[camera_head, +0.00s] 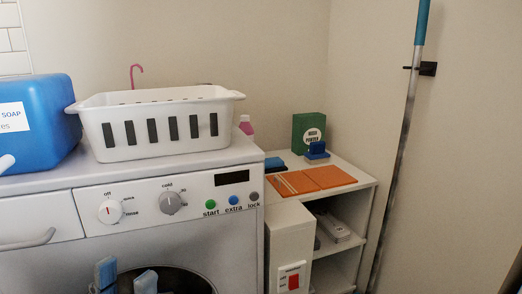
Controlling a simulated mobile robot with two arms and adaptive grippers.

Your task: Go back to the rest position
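My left gripper (126,278) shows at the bottom edge, in front of the washing machine's (52,205) dark round door (182,282). Its two light blue fingertips stand apart with nothing seen between them. The rest of the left arm is below the frame. My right gripper is not in view.
A white slotted basket (160,148) and a blue soap container (45,118) stand on the machine. To the right is a white shelf unit (368,183) with orange mats (318,178) and a green box (308,130). A pole (401,150) leans against the right wall.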

